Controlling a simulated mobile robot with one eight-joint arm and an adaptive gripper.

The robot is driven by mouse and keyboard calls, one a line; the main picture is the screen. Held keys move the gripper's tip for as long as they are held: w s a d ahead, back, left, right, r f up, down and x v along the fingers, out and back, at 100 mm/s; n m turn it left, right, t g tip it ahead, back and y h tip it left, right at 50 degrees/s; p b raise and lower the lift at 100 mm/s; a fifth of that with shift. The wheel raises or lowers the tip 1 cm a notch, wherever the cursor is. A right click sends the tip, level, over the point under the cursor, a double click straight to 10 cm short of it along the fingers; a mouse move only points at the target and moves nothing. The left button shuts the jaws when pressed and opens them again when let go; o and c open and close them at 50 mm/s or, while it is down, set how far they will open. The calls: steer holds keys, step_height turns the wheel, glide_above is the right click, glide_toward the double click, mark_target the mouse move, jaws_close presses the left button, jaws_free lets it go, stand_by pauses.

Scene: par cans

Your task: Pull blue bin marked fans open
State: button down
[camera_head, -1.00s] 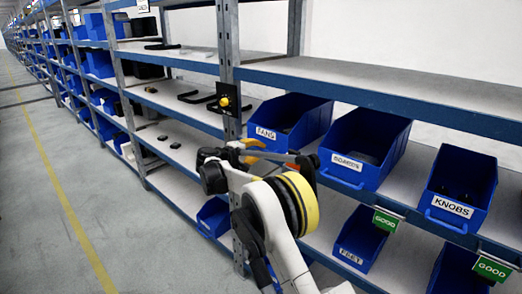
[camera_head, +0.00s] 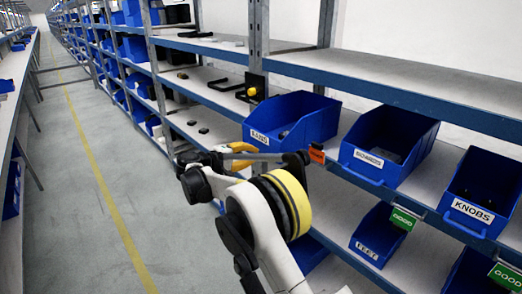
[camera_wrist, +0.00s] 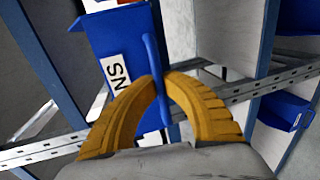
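The blue bin marked FANS (camera_head: 308,126) juts out over the front edge of the middle shelf, its label facing the aisle. My gripper (camera_wrist: 161,77) is shut on this handle, a fingertip on each side. In the head view, my gripper (camera_head: 240,152) is just below the bin's front, partly hidden by my arm.
Another blue bin (camera_head: 372,170) and the KNOBS bin (camera_head: 465,205) stand to the right on the same shelf. The FEET bin (camera_head: 370,240) is below. A grey shelf post (camera_head: 258,40) is close to the FANS bin. The aisle floor (camera_head: 95,200) at left is clear.

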steer(key=shift+s+a, duration=0.15)
steer(key=shift+a, duration=0.1)
steer(key=c, duration=1.5)
jaws_free()
steer(key=v, duration=1.2)
